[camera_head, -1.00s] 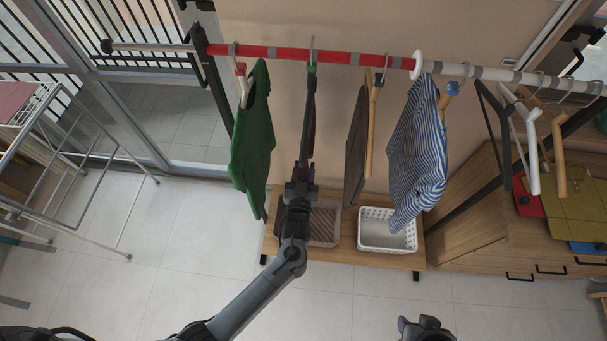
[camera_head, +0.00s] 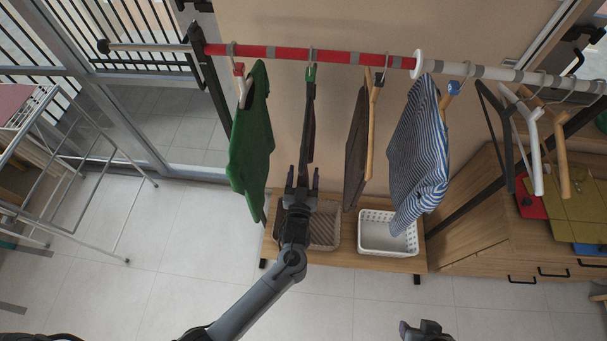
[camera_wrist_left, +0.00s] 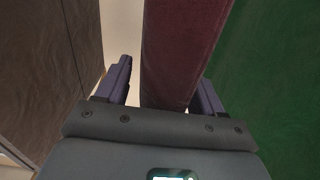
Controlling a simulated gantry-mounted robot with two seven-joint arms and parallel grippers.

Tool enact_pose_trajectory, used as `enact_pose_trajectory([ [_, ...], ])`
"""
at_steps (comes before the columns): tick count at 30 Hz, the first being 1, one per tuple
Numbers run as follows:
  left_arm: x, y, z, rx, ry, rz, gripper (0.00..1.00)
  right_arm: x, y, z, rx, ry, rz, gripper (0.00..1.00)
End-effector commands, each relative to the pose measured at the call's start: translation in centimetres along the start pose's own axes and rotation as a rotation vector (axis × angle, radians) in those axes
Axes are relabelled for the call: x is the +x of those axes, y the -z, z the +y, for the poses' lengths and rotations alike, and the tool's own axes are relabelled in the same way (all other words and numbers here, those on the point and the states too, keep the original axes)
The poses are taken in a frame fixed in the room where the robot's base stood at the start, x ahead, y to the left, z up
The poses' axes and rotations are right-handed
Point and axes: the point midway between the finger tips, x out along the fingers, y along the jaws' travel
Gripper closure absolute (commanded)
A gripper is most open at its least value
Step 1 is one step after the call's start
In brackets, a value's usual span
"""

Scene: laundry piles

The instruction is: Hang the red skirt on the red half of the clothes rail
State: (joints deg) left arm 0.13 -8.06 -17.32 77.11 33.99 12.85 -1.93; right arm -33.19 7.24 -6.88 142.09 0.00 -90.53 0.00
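The red skirt (camera_wrist_left: 180,50) fills the middle of the left wrist view as a dark red cloth between the two open fingers of my left gripper (camera_wrist_left: 165,88). In the head view the skirt (camera_head: 307,130) hangs edge-on, looking dark, from a hanger with a green part on the red half of the clothes rail (camera_head: 270,53). My left gripper (camera_head: 302,180) is open at the skirt's lower end, its fingers apart on either side. My right gripper (camera_head: 425,328) is at the bottom edge, empty; its finger opening is not clear.
A green garment (camera_head: 252,135) hangs left of the skirt, a brown one (camera_head: 357,145) and a striped shirt (camera_head: 420,150) to its right. A white ring (camera_head: 418,65) parts the red and white halves. Empty hangers (camera_head: 535,130) hang on the white half. A white basket (camera_head: 386,243) stands below.

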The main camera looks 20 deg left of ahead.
Motion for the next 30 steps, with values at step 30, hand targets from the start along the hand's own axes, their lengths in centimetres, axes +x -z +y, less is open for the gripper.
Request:
enact_pose_trajectory([
  [30, -9.7, -0.1, 0.0, 0.000, 0.000, -0.001, 0.33, -0.2, 0.0, -0.2, 0.007, 0.006, -0.001, 0.57],
])
